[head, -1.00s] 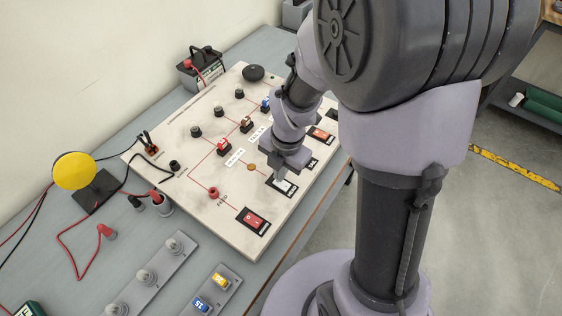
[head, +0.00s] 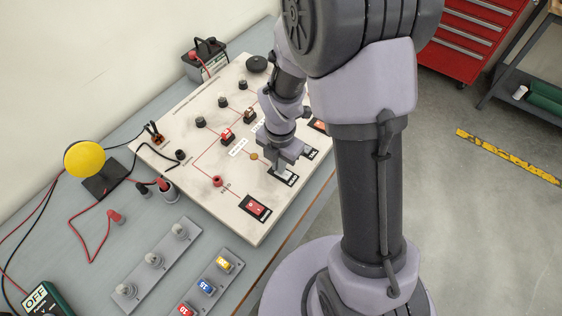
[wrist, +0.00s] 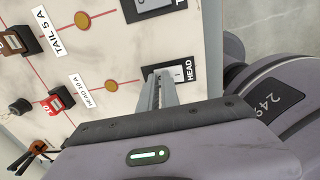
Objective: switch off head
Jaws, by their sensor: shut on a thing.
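The HEAD switch (wrist: 181,72) is a grey rocker in a black frame with a white-lettered HEAD label, on the pale circuit panel. In the head view the HEAD switch (head: 289,181) lies along the panel's front right edge, partly covered by my gripper (head: 279,170). In the wrist view my gripper (wrist: 158,78) has its fingers together at the rocker, pointing down onto it. The fingers hide part of the rocker, so its tilt is hard to tell. A HEAD 10 A fuse (wrist: 54,102) is on the same red line.
The TAIL switch (wrist: 150,6) sits beside the HEAD switch. A red rocker switch (head: 255,207) is on its other side. A yellow lamp (head: 84,159), a battery (head: 205,60), a multimeter (head: 48,300) and a grey fuse tray (head: 229,267) stand on the bench around the panel.

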